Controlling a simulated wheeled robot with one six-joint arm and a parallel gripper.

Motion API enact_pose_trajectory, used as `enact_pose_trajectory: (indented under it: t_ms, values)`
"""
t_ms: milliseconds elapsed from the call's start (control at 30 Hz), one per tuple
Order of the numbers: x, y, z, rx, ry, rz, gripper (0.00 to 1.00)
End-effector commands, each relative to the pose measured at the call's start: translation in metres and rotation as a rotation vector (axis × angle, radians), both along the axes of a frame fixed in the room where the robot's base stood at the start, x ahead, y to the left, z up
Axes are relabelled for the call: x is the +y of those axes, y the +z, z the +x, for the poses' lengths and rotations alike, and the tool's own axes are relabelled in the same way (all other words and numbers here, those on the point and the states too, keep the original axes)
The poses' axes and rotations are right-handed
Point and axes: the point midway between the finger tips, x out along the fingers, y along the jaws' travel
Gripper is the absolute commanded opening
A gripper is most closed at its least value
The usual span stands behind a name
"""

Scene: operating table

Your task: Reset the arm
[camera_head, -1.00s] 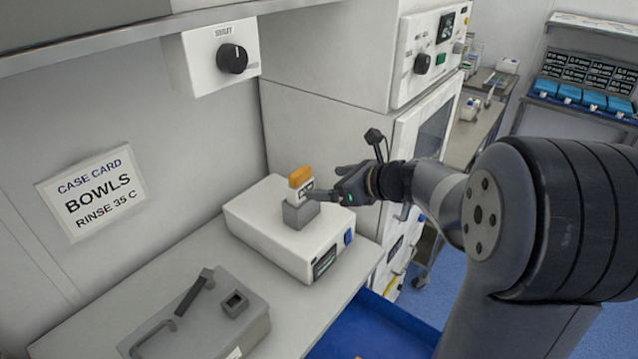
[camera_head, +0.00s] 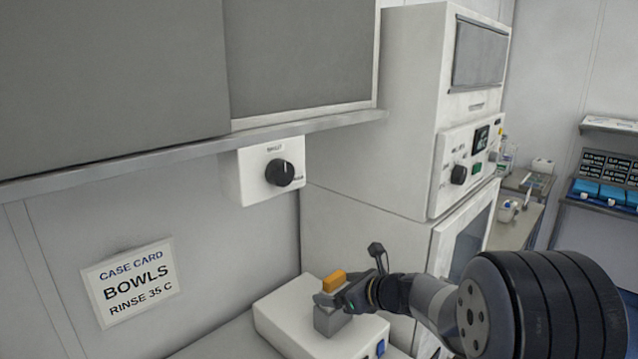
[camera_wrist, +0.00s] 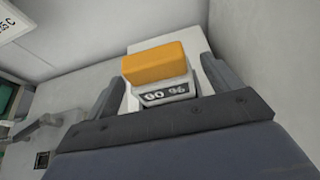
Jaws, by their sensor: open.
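My gripper (camera_head: 345,294) is at the end of my arm, over the white device (camera_head: 290,325) on the counter. In the wrist view my gripper (camera_wrist: 160,92) is open, with one finger on each side of a small block with an orange top (camera_wrist: 155,62) and a label reading "90 %". The orange-topped block also shows in the head view (camera_head: 335,281), standing in a grey holder (camera_head: 332,322) on the white device. Whether the fingers touch the block cannot be told.
A wall box with a black knob (camera_head: 280,172) hangs under the grey cabinets (camera_head: 300,55). A case card (camera_head: 130,283) reading "BOWLS RINSE 35 C" is on the wall. A tall white machine (camera_head: 400,150) stands behind my arm. A side bench (camera_head: 520,225) is at the right.

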Motion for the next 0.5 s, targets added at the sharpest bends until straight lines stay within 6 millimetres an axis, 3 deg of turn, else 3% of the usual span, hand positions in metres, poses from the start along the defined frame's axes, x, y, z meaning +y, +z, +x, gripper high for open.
enact_pose_trajectory:
  t_ms: [233, 300, 500]
  values:
    - [0.023, -0.023, 0.022, 0.0, 0.001, -0.001, 0.85]
    - [0.022, -0.007, 0.022, -0.004, 0.0, 0.0, 0.85]
    - [0.022, 0.006, 0.022, -0.001, 0.0, -0.001, 0.85]
